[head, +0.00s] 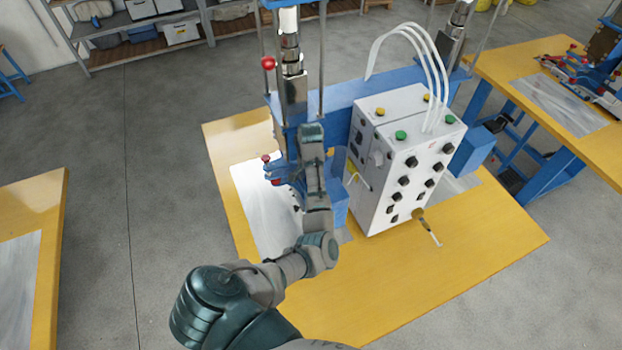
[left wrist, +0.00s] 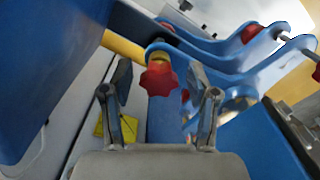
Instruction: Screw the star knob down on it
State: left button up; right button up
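A red star knob (left wrist: 160,78) hangs below a yellowish collar (left wrist: 158,57) at the end of a blue clamp arm in the left wrist view. My left gripper (left wrist: 160,71) is open. Its two fingers stand apart on either side of the knob in the picture; I see no contact, and the depth between them is hard to judge. In the head view my left arm reaches up to the blue welding machine (head: 345,93), and its fingers and the star knob are hidden there. My right gripper is in neither view.
A white control box (head: 382,205) stands right of my arm on the yellow table (head: 440,265). A screwdriver-like tool (head: 428,228) lies in front of it. Another red knob (left wrist: 250,33) sits on the blue clamp. The table's front is clear.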

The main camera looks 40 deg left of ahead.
pick_arm(q)
jog(key=n, duration=0.6)
jog(key=shift+w+d+f, duration=0.1)
jog(key=shift+w+d, duration=0.05)
jog(key=n, duration=0.6)
jog(key=shift+w+d, duration=0.1)
jog(key=shift+w, duration=0.05)
jog(key=n, duration=0.6)
jog(key=shift+w+d, duration=0.1)
jog(key=n, duration=0.5)
jog(key=shift+w, duration=0.1)
